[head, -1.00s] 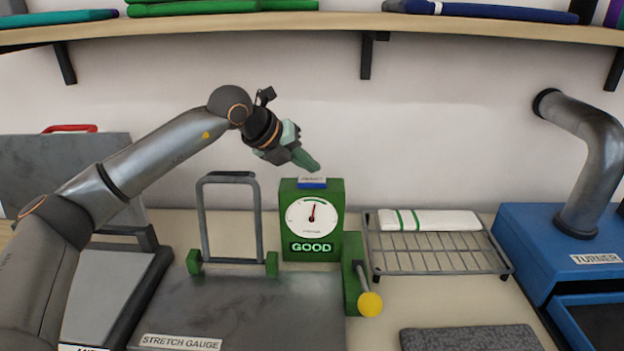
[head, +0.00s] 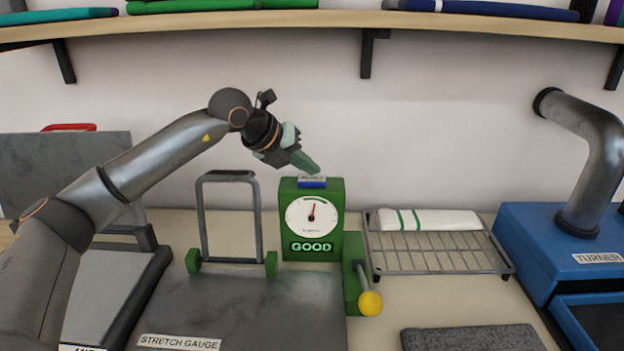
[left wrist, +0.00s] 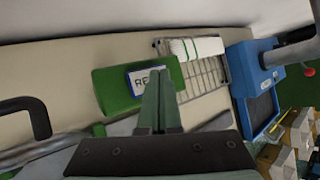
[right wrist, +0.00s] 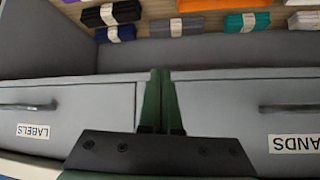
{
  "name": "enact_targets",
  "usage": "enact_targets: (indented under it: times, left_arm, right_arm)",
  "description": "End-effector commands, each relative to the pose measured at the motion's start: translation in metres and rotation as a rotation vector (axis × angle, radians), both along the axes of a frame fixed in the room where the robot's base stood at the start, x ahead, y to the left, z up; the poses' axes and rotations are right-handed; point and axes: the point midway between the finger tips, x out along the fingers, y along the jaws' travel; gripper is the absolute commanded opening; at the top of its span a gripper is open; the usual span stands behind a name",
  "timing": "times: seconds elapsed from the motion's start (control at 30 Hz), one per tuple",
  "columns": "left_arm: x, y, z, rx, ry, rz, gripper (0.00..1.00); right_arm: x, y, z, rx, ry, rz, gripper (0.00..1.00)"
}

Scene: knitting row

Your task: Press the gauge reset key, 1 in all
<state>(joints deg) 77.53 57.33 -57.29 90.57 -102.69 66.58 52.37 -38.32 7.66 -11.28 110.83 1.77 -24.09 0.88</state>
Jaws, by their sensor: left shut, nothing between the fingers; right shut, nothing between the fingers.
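The green stretch gauge box (head: 331,250) stands at the back of the bench, with a white dial (head: 312,214) and a lit GOOD sign. Its reset key (head: 312,182), blue with a white label, is on the top. My left gripper (head: 317,171) is shut and empty, its tips just above the key; whether they touch it I cannot tell. In the left wrist view the key (left wrist: 133,80) lies beside the shut fingertips (left wrist: 159,75), partly hidden by them. My right gripper (right wrist: 160,74) is shut and empty, in front of grey drawers.
A lever with a yellow knob (head: 370,303) stands right of the gauge. A wire rack (head: 440,258) holds a folded white cloth (head: 430,220). A grey frame handle (head: 203,225) is left of the gauge. The blue turner (head: 530,245) stands far right. A shelf (head: 330,25) runs above.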

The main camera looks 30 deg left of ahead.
Motion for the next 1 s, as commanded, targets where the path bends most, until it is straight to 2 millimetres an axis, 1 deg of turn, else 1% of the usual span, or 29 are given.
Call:
enact_targets:
  times: [1.0]
  left_arm:
    - [0.000,0.000,-0.010,0.000,0.002,-0.001,0.00]
  right_arm:
    - [-0.002,0.000,-0.009,0.000,0.005,0.001,0.00]
